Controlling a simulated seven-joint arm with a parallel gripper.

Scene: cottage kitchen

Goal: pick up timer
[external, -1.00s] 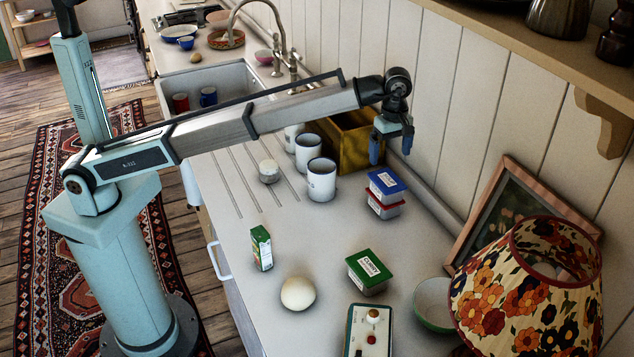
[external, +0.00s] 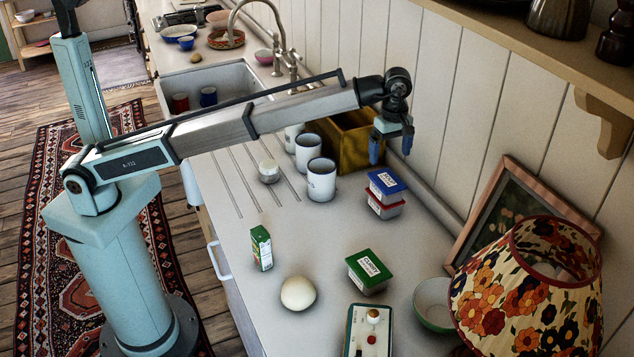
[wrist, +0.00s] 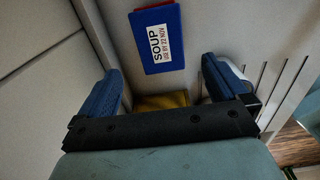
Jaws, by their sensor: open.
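A small white round object (external: 269,171) with a flat top, possibly the timer, sits on the grooved drainboard in the external view. It is too small there to read any dial. My gripper (external: 391,147) hangs open and empty above the counter, to the right of that object and near the wall. In the wrist view my gripper (wrist: 161,82) has its blue fingers spread with nothing between them. I cannot make out the timer in the wrist view.
Blue-lidded soup container (external: 387,180), atop a red-lidded one, stands below my gripper; its label shows in the wrist view (wrist: 158,40). Green-lidded container (external: 368,272), carton (external: 261,248) and cream ball (external: 298,293) stand nearer.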

